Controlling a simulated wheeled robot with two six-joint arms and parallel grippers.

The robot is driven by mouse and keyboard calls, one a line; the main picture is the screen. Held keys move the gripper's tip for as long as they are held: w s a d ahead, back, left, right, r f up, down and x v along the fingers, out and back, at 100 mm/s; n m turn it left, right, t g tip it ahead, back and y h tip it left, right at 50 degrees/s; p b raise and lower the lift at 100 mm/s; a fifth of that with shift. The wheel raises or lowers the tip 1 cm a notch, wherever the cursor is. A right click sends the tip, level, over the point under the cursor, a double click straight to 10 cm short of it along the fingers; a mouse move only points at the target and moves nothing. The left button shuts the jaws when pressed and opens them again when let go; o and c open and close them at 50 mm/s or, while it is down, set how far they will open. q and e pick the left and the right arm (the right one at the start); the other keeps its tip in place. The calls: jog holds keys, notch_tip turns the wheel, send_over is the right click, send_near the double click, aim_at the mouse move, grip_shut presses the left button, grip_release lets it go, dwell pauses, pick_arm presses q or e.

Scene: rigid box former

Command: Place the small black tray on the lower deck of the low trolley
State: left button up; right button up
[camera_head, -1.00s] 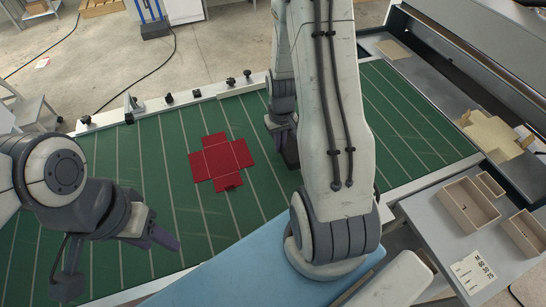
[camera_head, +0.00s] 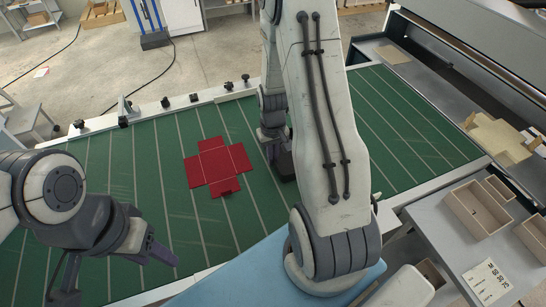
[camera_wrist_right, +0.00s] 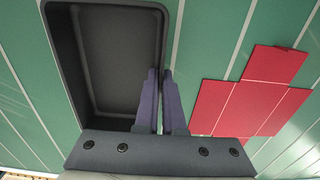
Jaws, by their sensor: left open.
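The small black tray (camera_wrist_right: 115,60) shows large in the right wrist view, hollow side facing the camera. In the head view only a dark part of it (camera_head: 285,165) shows beside my right arm, over the green surface. My right gripper (camera_wrist_right: 160,75) has its purple fingers close together, one on each side of the tray's right wall, and looks shut on it. My left gripper (camera_head: 115,275) is open and empty at the lower left, apart from the tray. I cannot make out the low trolley for certain; a grey frame (camera_head: 38,22) stands at the top left.
A flat red carton blank (camera_head: 215,165) lies on the green striped bed (camera_head: 140,150), left of the tray. Clamps and knobs line the bed's far rail (camera_head: 200,102). Wooden boxes (camera_head: 478,208) stand on a grey table at right. Open floor (camera_head: 105,60) lies beyond the bed.

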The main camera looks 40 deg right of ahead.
jog(key=o, duration=0.4)
jog(key=shift+c, duration=0.2)
jog(key=shift+r, duration=0.1)
notch_tip(320, 180, up, 12)
jog(key=b, duration=0.2)
jog(key=s+a+r+n, duration=0.2)
jog(key=s+a, duration=0.2)
jog(key=a, duration=0.4)
jog(key=s+a+r+n, duration=0.1)
jog(key=s+a+n, duration=0.2)
jog(key=a, duration=0.4)
jog(key=s+a+r+n, duration=0.2)
jog(key=s+a, duration=0.3)
jog(key=a, duration=0.3)
jog(key=shift+a+r+n+y, duration=0.3)
jog(key=shift+n+y, duration=0.1)
jog(key=shift+o, duration=0.4)
jog(key=s+a+n, duration=0.2)
jog(key=s, duration=0.4)
jog(key=shift+s+a+r, duration=0.15)
jog(key=shift+a, duration=0.1)
